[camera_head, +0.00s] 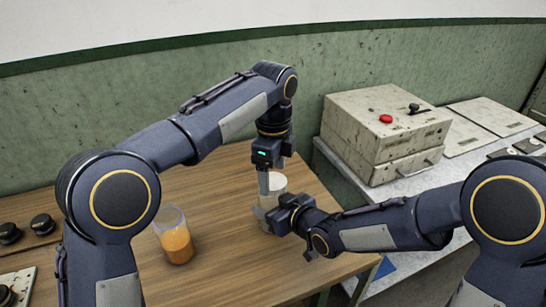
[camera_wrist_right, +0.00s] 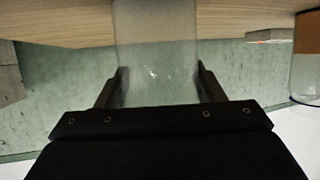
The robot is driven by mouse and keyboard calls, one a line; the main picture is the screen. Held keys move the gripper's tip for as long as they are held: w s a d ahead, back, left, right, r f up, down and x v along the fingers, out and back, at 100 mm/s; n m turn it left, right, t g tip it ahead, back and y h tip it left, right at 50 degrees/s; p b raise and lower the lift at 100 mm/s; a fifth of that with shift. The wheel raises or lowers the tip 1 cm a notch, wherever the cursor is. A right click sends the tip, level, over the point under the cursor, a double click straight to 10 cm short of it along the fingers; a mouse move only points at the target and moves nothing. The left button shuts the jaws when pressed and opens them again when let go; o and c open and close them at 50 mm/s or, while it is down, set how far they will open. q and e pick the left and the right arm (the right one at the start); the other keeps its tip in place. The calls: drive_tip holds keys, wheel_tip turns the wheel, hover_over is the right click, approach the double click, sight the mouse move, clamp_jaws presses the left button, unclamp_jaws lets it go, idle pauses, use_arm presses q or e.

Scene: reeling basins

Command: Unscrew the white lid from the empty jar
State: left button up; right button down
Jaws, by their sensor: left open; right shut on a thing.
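The empty jar stands on the wooden table, partly hidden behind my grippers in the head view. Its clear wall (camera_wrist_right: 156,45) shows between the fingers in the right wrist view. The white lid (camera_head: 278,182) is at the top of the jar. My left gripper (camera_head: 271,184) points straight down at the lid, jaws open; one finger shows on the lid's left side, and the other is hard to make out. My right gripper (camera_head: 271,216) reaches in from the right and is shut on the jar's body; it shows in the right wrist view too (camera_wrist_right: 158,88).
A clear jar with orange contents (camera_head: 176,241) stands on the table (camera_head: 222,268) to the left. A beige box with a red button (camera_head: 386,118) stands on the grey counter at right. Dark knobs (camera_head: 42,224) are at the left edge. The table's front middle is clear.

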use_arm(q)
drive_tip(key=shift+f, duration=0.8)
drive_tip(key=c, duration=1)
drive_tip(key=n, duration=0.3)
drive_tip(key=o, duration=1.1)
